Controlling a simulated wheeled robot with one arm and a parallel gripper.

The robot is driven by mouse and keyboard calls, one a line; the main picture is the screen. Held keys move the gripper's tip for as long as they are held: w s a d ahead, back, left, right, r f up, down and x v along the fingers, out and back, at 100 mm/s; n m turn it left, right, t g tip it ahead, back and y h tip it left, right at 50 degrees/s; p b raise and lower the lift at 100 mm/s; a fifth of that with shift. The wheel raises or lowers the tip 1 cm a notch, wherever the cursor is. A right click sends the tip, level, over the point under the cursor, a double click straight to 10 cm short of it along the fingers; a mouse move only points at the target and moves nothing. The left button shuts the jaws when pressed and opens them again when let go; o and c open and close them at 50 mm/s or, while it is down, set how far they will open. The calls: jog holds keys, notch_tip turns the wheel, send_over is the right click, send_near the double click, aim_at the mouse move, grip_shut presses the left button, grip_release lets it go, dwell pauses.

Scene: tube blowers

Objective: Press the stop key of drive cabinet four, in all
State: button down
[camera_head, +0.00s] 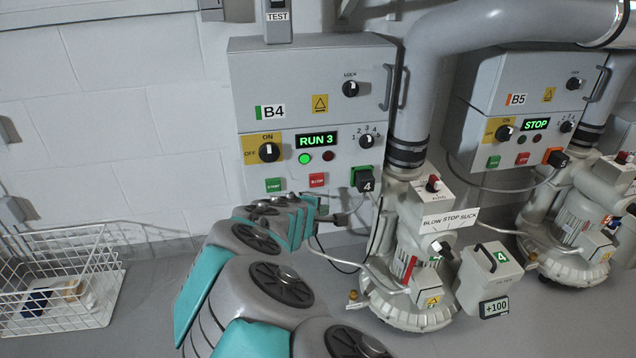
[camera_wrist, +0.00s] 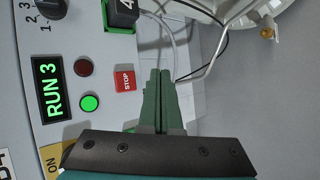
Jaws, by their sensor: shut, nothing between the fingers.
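Drive cabinet B4 (camera_head: 310,115) is a grey wall box with a green tag. Its green display (camera_head: 316,140) reads RUN 3, and it also reads so in the wrist view (camera_wrist: 50,89). The red stop key (camera_head: 317,180) sits below the display and lamps. In the wrist view, turned sideways, the stop key (camera_wrist: 125,80) is clear and unobstructed. My gripper (camera_wrist: 161,73) is shut and empty, its green fingertips just right of the key there, which is below it on the cabinet. I cannot tell whether the fingertips touch the panel.
A green start key (camera_head: 273,185) is left of the stop key. A black plug marked 4 (camera_head: 366,180) juts out at its right, with cables below. A blower (camera_head: 418,270) stands below right. Cabinet B5 (camera_head: 525,100), reading STOP, is farther right. A wire basket (camera_head: 60,285) is lower left.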

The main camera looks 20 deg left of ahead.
dwell(0.3)
send_near(320, 185)
jog(key=shift+d+f+p+x, duration=0.15)
jog(key=shift+d+p+x, duration=0.05)
jog(key=shift+x, duration=1.05)
jog(key=shift+d+f+p+x, duration=0.1)
jog(key=shift+d+p+x, duration=0.1)
jog(key=shift+x, duration=1.05)
jog(key=shift+w+a, duration=0.15)
jog(key=shift+a, duration=0.05)
dwell(0.3)
jog(key=shift+w+a, duration=0.25)
jog(key=shift+w, duration=0.1)
dwell(0.8)
jog(key=shift+s, duration=0.1)
jog(key=shift+s+d, duration=0.45)
jog(key=shift+s, duration=0.15)
